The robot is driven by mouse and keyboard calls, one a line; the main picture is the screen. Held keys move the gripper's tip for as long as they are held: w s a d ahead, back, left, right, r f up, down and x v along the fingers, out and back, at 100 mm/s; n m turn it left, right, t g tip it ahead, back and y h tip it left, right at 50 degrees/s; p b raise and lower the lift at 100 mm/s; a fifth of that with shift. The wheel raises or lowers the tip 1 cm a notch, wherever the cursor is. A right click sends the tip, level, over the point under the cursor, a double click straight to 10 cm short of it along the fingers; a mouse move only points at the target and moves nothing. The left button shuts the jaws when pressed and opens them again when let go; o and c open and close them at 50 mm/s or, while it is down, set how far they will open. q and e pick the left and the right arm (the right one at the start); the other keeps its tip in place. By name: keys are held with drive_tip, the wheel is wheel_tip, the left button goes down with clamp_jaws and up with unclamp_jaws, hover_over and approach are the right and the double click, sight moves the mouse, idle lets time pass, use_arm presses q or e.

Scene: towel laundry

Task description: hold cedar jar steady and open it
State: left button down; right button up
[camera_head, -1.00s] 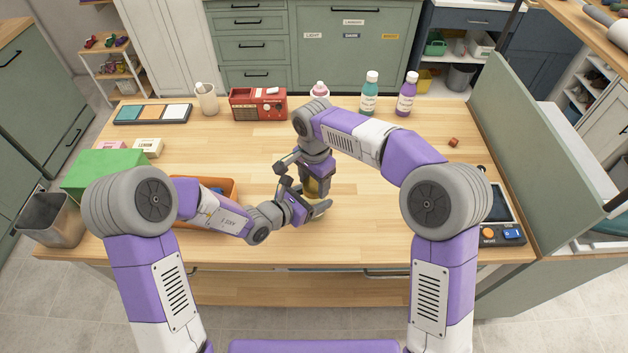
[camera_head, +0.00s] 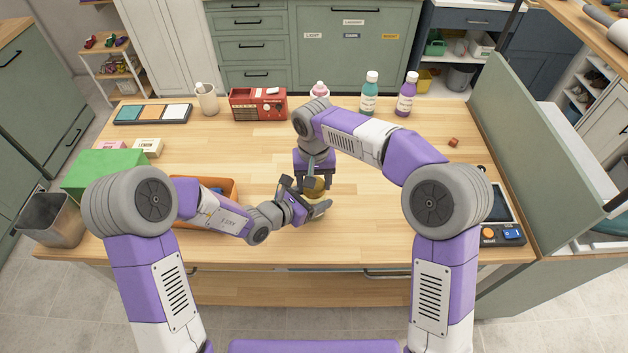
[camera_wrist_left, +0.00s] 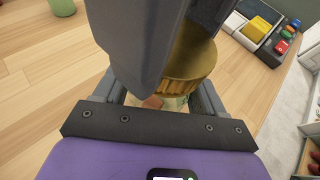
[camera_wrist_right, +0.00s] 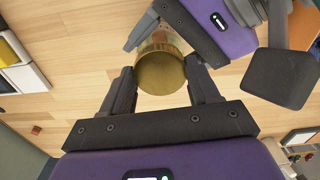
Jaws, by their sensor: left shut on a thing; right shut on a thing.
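The cedar jar (camera_head: 317,186) stands on the table in front of me, mostly hidden by my grippers. Its ribbed gold lid (camera_wrist_left: 192,62) shows in the left wrist view, with a little of the pale jar body (camera_wrist_left: 172,103) under it. My left gripper (camera_head: 312,207) is shut around the body from the left, low down. My right gripper (camera_head: 315,178) points down from above and is shut on the lid. In the right wrist view the round lid top (camera_wrist_right: 160,73) sits between its fingers. I cannot tell whether the lid is loose.
An orange tray (camera_head: 232,184) and a green box (camera_head: 103,170) are at left. A device (camera_head: 497,232) lies at right.

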drive_tip(key=o, duration=1)
drive_tip(key=shift+o, duration=0.8)
drive_tip(key=shift+a, duration=0.1)
use_arm(q)
drive_tip(key=shift+d, duration=0.1)
use_arm(e)
drive_tip(key=shift+a+r, duration=0.1)
